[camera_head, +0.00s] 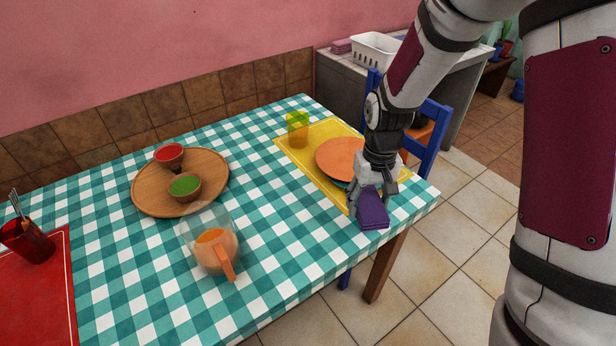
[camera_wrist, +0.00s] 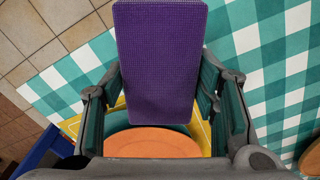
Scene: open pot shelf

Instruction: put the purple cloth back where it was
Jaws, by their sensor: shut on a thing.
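The purple cloth (camera_head: 373,210) is a folded pad at the right end of the checked table, near its front edge. My gripper (camera_head: 374,190) is over it, shut on it. In the wrist view the purple cloth (camera_wrist: 160,60) reaches up from between the two fingers (camera_wrist: 160,100). I cannot tell whether its underside touches the table. An orange plate (camera_head: 340,158) lies on a yellow placemat (camera_head: 298,158) just behind my gripper, and the plate also shows below the cloth in the wrist view (camera_wrist: 150,143).
A yellow-green glass (camera_head: 297,130) stands at the placemat's far corner. A jug with orange drink (camera_head: 215,245) and a round wooden tray (camera_head: 150,195) with two bowls stand left. A red cup (camera_head: 28,240) is far left. A blue chair (camera_head: 432,125) is behind the table's right end.

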